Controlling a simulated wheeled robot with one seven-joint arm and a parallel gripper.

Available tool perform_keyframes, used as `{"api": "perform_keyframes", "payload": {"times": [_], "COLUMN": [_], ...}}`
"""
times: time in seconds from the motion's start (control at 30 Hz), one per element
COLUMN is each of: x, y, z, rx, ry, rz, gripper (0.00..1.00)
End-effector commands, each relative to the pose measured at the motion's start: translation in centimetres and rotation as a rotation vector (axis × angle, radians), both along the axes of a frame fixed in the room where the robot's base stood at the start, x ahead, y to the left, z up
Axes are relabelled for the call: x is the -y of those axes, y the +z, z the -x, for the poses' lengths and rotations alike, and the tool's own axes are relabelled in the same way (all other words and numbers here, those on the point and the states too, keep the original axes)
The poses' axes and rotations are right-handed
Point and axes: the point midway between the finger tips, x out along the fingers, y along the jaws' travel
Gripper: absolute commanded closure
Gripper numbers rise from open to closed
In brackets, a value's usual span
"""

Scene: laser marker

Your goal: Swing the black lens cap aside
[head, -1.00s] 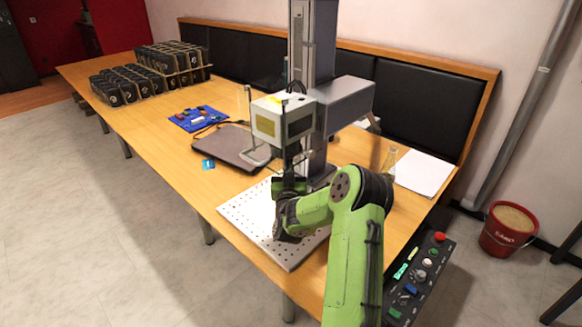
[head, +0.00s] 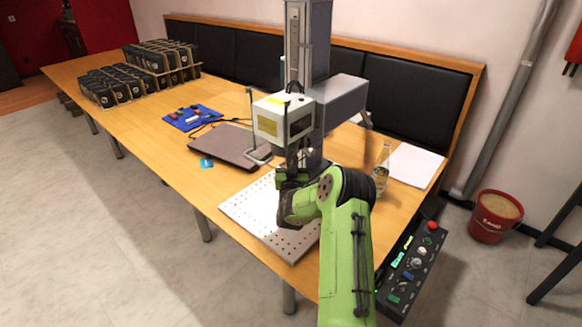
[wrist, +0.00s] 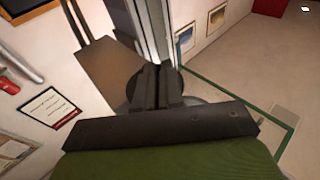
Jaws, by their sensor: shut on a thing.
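My gripper (wrist: 158,72) is shut on a round black disc, which looks like the lens cap (wrist: 134,90). The cap's dark edge shows on both sides of the fingers in the wrist view, and the fingers cover its middle. In the head view my gripper (head: 293,160) points up just under the white laser head (head: 270,120) of the marker. The cap cannot be made out there, as the gripper and the laser head hide it. I cannot tell whether the cap still covers the lens.
The marker's grey column (head: 306,50) stands close behind my gripper. A perforated plate (head: 240,212) lies below it. A bottle (head: 382,168) and a control box (head: 412,265) are to the right. A closed laptop (head: 228,145) lies to the left.

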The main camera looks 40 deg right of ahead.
Motion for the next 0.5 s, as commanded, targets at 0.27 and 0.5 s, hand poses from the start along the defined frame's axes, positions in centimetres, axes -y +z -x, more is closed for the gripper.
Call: {"api": "perform_keyframes", "payload": {"times": [0.27, 0.5], "x": [0.7, 1.4], "y": [0.0, 0.0], "z": [-0.6, -0.6], "rx": [0.007, 0.007], "ry": [0.009, 0.007], "rz": [-0.004, -0.003], "gripper": [1.00, 1.00]}}
